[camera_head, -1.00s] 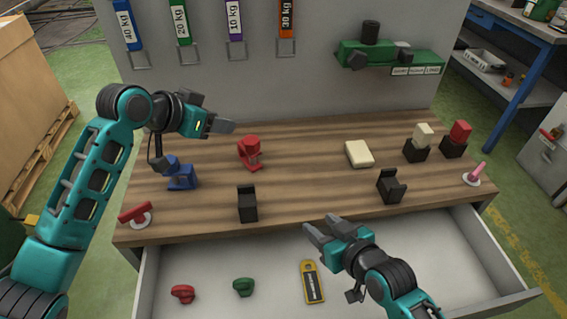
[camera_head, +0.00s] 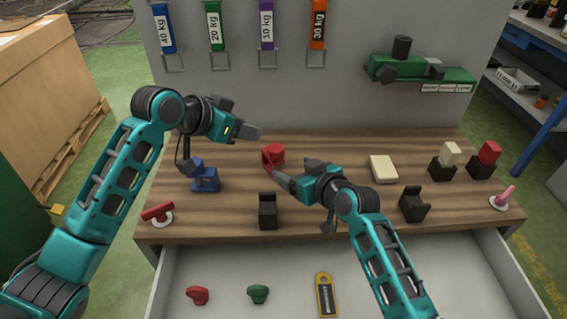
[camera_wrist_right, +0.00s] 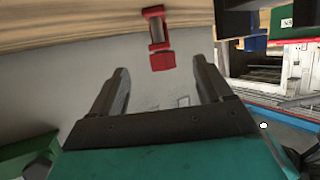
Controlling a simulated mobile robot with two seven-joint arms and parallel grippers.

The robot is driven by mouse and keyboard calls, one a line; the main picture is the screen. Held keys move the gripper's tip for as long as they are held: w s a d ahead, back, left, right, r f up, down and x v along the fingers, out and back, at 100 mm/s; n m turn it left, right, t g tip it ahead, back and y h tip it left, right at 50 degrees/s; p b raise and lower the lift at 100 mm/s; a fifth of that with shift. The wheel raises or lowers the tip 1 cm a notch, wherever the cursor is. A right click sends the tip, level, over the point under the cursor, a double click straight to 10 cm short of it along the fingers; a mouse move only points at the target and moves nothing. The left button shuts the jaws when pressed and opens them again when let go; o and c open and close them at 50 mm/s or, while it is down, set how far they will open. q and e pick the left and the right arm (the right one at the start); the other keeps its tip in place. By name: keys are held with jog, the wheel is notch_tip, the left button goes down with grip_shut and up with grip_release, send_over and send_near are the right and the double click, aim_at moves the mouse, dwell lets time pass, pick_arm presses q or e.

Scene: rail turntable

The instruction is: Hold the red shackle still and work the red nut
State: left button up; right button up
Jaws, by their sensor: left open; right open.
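The red shackle (camera_head: 272,156) stands on the wooden tabletop, left of its middle. In the right wrist view the shackle (camera_wrist_right: 153,14) shows at the top, with the blocky red nut (camera_wrist_right: 162,61) at its near end. In the head view I cannot clearly pick out the nut. My left gripper (camera_head: 252,132) is open and empty, above and left of the shackle. My right gripper (camera_head: 294,172) is open, just right of and in front of the shackle. In its wrist view the nut appears between the finger tips but beyond them, with no contact visible.
A blue shackle-like piece (camera_head: 205,178) stands left, a black holder (camera_head: 268,212) in front. A cream block (camera_head: 383,168) and other black holders (camera_head: 414,204) are at right. The open drawer (camera_head: 440,270) holds red and green pieces and a yellow tool (camera_head: 325,295).

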aim_at(274, 149)
jog(key=shift+x, duration=3.7)
jog(key=shift+c, duration=0.4)
jog(key=c, duration=1.3)
jog(key=shift+o, duration=0.2)
pick_arm(q)
jog(key=shift+o, duration=1.2)
jog(key=shift+w+d, duration=0.15)
jog(key=w+d+f+g+y, duration=0.1)
jog(key=d+f, duration=0.1)
jog(key=f, duration=0.1)
jog(key=w+d+f+g+y, duration=0.1)
jog(key=w+f+y, duration=0.1)
jog(key=f, duration=0.1)
jog(key=w+d+f+g+y, duration=0.1)
jog(key=w+d+f+g, duration=0.1)
jog(key=f, duration=0.2)
jog(key=shift+w+d, duration=0.25)
jog(key=shift+d, duration=0.1)
